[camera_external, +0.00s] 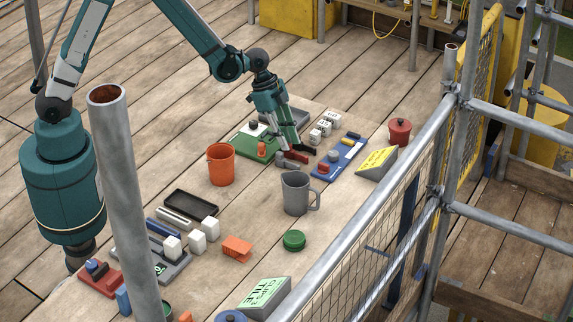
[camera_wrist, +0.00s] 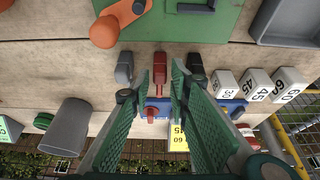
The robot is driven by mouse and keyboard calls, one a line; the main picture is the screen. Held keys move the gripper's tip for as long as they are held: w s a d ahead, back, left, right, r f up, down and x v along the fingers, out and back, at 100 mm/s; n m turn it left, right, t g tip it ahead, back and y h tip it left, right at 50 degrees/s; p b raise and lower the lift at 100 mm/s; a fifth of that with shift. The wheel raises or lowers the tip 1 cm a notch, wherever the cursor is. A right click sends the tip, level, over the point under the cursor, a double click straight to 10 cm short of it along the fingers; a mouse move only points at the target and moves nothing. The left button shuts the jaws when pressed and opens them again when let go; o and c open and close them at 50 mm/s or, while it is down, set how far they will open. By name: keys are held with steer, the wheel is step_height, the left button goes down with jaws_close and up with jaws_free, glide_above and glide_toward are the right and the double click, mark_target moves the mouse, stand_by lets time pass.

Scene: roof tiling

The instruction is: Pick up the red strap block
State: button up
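The red strap block (camera_wrist: 160,72) lies on the planks in the wrist view. It sits between a grey block (camera_wrist: 124,70) on its left and a black block (camera_wrist: 196,66) on its right. My gripper (camera_wrist: 161,82) is open, with one green finger on each side of the red block's near end. Gaps show between the fingers and the red block. In the external view my gripper (camera_external: 291,149) points down over the red block (camera_external: 298,157), whose middle is partly hidden by the fingers. Whether the fingertips reach down to its height is unclear.
A grey mug (camera_external: 296,195) and orange bucket (camera_external: 221,165) stand nearby. A metal railing (camera_external: 400,150) runs along the right.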

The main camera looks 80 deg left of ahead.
steer(key=shift+x, duration=1.25)
jaws_close()
